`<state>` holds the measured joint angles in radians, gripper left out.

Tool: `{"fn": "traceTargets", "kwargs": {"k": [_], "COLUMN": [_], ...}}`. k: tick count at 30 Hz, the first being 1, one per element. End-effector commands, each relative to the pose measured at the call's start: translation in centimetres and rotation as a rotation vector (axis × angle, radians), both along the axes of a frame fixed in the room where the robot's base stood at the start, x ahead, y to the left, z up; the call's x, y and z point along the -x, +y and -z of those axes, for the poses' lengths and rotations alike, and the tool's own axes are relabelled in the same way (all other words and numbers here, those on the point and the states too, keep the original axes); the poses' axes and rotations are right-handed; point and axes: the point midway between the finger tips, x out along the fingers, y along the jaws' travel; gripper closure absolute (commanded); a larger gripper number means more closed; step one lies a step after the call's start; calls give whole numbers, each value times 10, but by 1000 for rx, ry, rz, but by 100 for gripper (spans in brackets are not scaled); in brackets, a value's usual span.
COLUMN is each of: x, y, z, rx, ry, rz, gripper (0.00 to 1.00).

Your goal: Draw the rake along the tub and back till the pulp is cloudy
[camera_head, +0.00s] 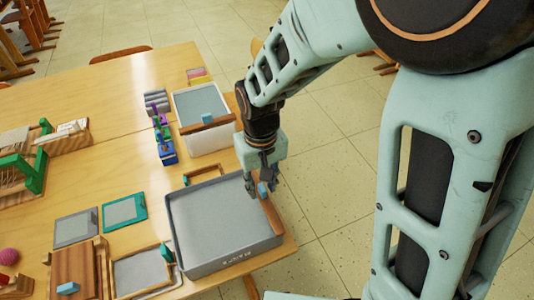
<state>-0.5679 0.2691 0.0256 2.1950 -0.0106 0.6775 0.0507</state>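A grey tub (214,264) full of smooth grey pulp (215,220) stands at the table's near right corner. A wooden bar (271,218), which looks like the rake, lies along the tub's right rim. A small blue grip (262,189) shows at the bar's far end. My gripper (262,188) points down over the tub's far right corner, with a finger on each side of the blue grip. I cannot tell whether the fingers touch it. The bar's lower side is hidden.
A white tub (208,142) of grey liquid stands behind, with a blue-knobbed wooden bar (208,123) across its near rim. A wooden frame (190,172) lies between the tubs.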

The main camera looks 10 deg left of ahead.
Motion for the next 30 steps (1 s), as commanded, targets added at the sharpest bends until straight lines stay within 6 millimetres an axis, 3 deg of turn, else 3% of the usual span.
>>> {"fn": "traceTargets", "kwargs": {"k": [5,13,25,30], "x": [0,0,0,7], "y": [0,0,1,12], "z": [0,0,0,0], "rx": [0,0,0,0], "ry": [0,0,0,0], "rz": [0,0,0,-3], "gripper": [72,100,100,100]}}
